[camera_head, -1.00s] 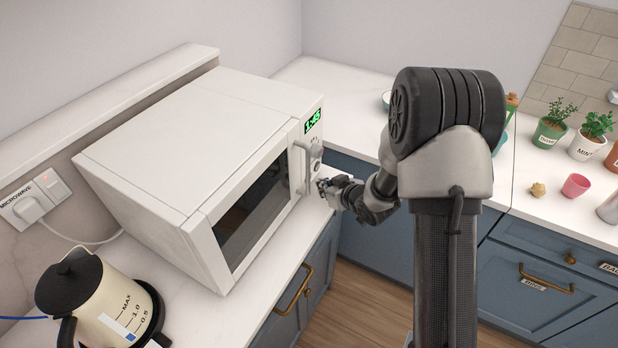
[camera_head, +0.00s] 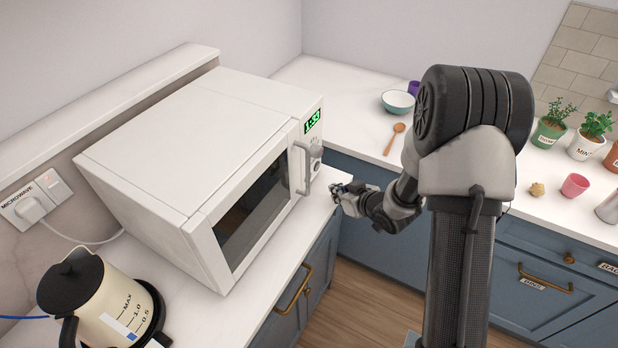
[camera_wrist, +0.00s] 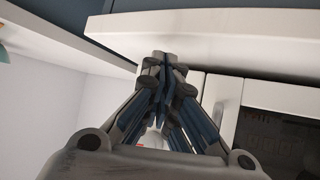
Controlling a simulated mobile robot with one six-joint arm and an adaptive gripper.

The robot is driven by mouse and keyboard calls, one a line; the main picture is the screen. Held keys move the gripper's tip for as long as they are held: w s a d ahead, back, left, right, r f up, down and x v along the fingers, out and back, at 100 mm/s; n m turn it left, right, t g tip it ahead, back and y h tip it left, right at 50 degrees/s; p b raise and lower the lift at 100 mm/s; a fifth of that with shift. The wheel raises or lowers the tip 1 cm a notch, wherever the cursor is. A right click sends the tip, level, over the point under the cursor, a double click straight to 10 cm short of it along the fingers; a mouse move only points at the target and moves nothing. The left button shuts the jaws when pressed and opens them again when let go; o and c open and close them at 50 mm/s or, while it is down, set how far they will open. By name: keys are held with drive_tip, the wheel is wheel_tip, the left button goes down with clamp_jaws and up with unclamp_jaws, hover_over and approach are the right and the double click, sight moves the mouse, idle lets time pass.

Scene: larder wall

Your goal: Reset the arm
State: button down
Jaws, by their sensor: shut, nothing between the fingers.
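My gripper (camera_head: 336,192) is in front of the right end of the white microwave (camera_head: 190,140), just off its door handle (camera_head: 303,168) and apart from it. It is shut and empty. In the wrist view my gripper (camera_wrist: 165,62) shows with its fingers together, and part of the microwave front (camera_wrist: 285,125) is at the right. The microwave door is closed, and its green display is lit. My arm stands to the right, bent toward the microwave.
A cream kettle (camera_head: 95,300) stands at the front left. A teal bowl (camera_head: 397,101), a wooden spoon (camera_head: 396,137) and a purple cup (camera_head: 414,87) are on the back counter. Potted herbs (camera_head: 590,135) and a pink cup (camera_head: 575,185) are at the right. Open floor lies below my arm.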

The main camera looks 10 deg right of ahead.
drive_tip(key=s+d+r+m+g+h, duration=0.1)
drive_tip(key=s+d+r+h, duration=0.1)
drive_tip(key=s+r, duration=0.35)
drive_tip(key=s+d+r+m+h, duration=0.1)
drive_tip(key=s+r+h, duration=0.1)
drive_tip(key=r, duration=0.6)
drive_tip(key=s+d+r+m+g+h, duration=0.1)
drive_tip(key=s+d+r+h, duration=0.15)
drive_tip(key=r, duration=0.35)
drive_tip(key=s+a+r+g, duration=0.1)
drive_tip(key=s+a, duration=0.1)
drive_tip(key=s, duration=0.6)
drive_tip(key=s+a+r+m+g+y, duration=0.1)
drive_tip(key=s+a+r, duration=0.1)
drive_tip(key=s, duration=0.6)
drive_tip(key=s+a+r+g+y, duration=0.1)
drive_tip(key=s+a, duration=0.1)
drive_tip(key=s, duration=0.6)
drive_tip(key=shift+s+a+r+m, duration=0.15)
drive_tip(key=shift+a+r+m, duration=0.2)
drive_tip(key=shift+r+m, duration=0.05)
